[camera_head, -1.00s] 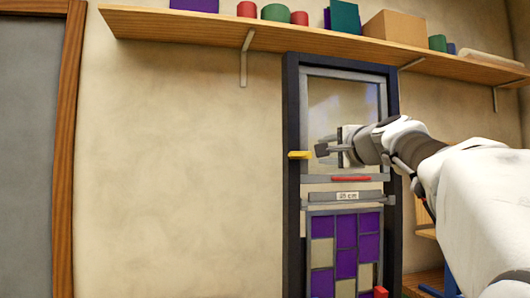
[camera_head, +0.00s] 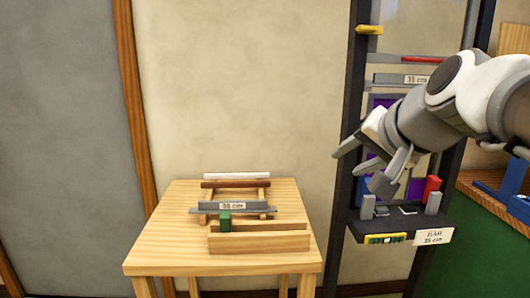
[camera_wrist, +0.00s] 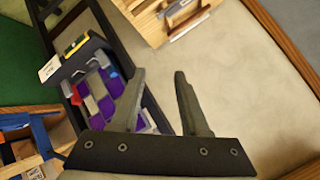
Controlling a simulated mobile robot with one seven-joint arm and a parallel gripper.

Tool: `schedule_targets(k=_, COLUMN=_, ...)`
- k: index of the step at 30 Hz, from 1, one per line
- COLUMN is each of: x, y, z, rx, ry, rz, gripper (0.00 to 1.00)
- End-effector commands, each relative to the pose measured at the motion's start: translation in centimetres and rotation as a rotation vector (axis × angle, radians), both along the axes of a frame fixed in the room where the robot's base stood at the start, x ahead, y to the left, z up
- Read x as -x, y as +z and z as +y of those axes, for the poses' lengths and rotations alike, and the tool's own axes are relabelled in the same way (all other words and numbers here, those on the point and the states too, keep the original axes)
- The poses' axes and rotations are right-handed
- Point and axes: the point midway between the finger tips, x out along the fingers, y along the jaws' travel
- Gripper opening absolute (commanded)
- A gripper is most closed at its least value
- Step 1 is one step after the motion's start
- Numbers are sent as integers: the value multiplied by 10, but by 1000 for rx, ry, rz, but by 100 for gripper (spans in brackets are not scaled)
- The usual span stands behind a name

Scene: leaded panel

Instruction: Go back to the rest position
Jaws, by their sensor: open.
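My gripper (camera_head: 364,170) is open and empty, fingers apart and pointing down-left. In the head view it is in front of the dark upright frame (camera_head: 352,95), above its lower ledge (camera_head: 400,226). The arm hides much of the purple leaded panel in that frame. In the wrist view, the gripper's two fingers (camera_wrist: 159,80) stand apart with bare wall between them. The panel's purple and clear panes (camera_wrist: 110,84) show to the left of the fingers, partly covered by the left finger.
A wooden table (camera_head: 165,245) stands left of the frame. It bears a grey bar labelled 35 cm (camera_head: 255,207), brown and white rods and a green block (camera_head: 224,221). A red block (camera_head: 432,187) stands on the ledge. A wooden bench (camera_head: 465,188) is at right. Open wall lies between table and frame.

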Motion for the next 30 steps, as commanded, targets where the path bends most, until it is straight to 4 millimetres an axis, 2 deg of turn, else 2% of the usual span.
schedule_targets(k=1, x=24, y=-26, z=9, rx=73, ry=55, rz=49, gripper=45)
schedule_targets(k=3, x=54, y=-62, z=15, rx=179, ry=127, rz=118, gripper=45)
schedule_targets(k=6, x=94, y=-107, z=17, rx=314, ry=222, rz=206, gripper=45)
schedule_targets(k=12, x=163, y=-182, z=8, rx=552, ry=388, rz=355, gripper=45)
schedule_targets(k=13, x=168, y=-182, z=6, rx=575, ry=403, rz=368, gripper=45)
schedule_targets(k=14, x=164, y=-164, z=7, rx=567, ry=396, rz=362, gripper=45)
schedule_targets(k=15, x=164, y=-154, z=7, rx=564, ry=393, rz=362, gripper=45)
schedule_targets(k=24, x=163, y=-87, z=7, rx=559, ry=390, rz=361, gripper=45)
schedule_targets(k=30, x=163, y=-60, z=7, rx=558, ry=389, rz=360, gripper=45)
